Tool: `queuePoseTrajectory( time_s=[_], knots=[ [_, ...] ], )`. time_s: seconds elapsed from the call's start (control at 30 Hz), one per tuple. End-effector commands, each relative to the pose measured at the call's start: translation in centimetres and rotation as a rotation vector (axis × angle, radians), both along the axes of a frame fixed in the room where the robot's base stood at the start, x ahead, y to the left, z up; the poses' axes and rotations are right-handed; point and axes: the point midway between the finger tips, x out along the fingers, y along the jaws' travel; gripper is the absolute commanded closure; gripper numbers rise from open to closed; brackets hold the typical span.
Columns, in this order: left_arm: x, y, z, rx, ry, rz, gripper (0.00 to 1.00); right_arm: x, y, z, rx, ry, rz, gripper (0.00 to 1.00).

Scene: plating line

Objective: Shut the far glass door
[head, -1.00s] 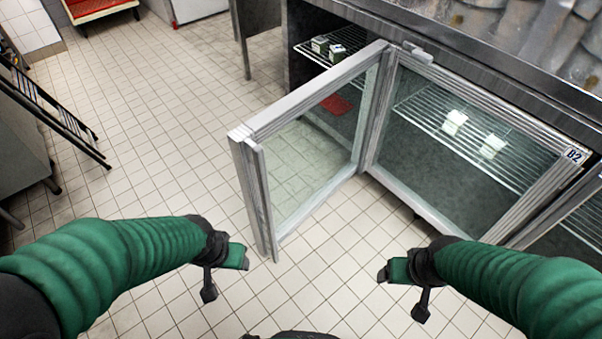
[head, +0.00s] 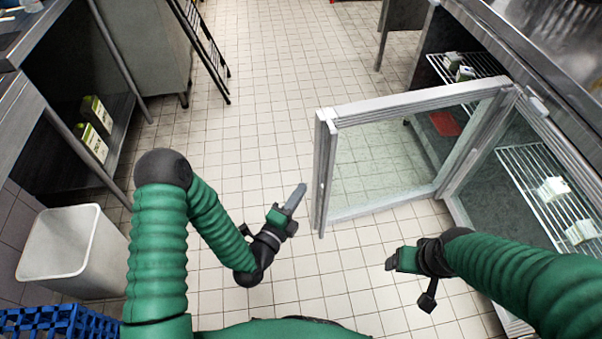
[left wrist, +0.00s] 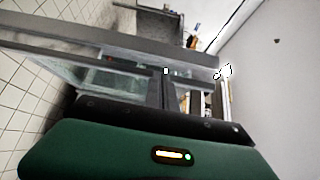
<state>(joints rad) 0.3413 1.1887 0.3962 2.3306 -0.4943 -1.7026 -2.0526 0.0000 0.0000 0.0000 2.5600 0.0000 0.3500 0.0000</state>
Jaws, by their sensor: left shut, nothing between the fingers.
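The far glass door (head: 325,175), with a pale metal frame and a clear pane, stands swung open from the counter, its free edge towards the middle of the head view. My left gripper (head: 297,195) is shut and empty, just left of that free edge, with a small gap showing between them. In the left wrist view a pale framed glass panel, apparently the door (left wrist: 90,40), lies beyond my gripper's dark fingers (left wrist: 166,82). My right gripper (head: 392,263) is below the door and apart from it; its jaws are too unclear to judge.
The fridge's wire shelf (head: 525,170) holds small white-and-green boxes. A near glass door lies at the right. At left are a white bin (head: 60,245), a blue crate (head: 55,325) and a steel counter. The tiled floor (head: 270,90) is clear.

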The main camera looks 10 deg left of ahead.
Motion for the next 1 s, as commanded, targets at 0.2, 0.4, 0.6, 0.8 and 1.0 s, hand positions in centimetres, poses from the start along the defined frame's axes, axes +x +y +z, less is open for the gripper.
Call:
queuePoseTrajectory(
  time_s=[0.2,0.4,0.6,0.8,1.0],
  knots=[
    [3.0,-1.1,-0.2,0.004,-0.004,0.003,1.0,0.0,0.0,-1.0,0.0,0.0,0.0,0.24],
    [6.8,-2.6,-0.2,0.006,-0.002,0.002,1.0,0.0,0.0,-2.0,0.0,0.0,0.0,0.24],
    [8.9,-3.4,-0.1,0.004,0.001,0.001,1.0,0.0,0.0,-2.4,0.0,0.0,0.0,0.24],
    [9.2,-3.5,0.0,0.005,0.003,0.0,1.0,0.0,0.0,-2.4,0.0,0.0,0.0,0.24],
    [9.2,-3.4,-0.1,0.006,0.002,-0.001,1.0,0.0,0.0,-2.4,0.0,0.0,0.0,0.24]
  ],
)
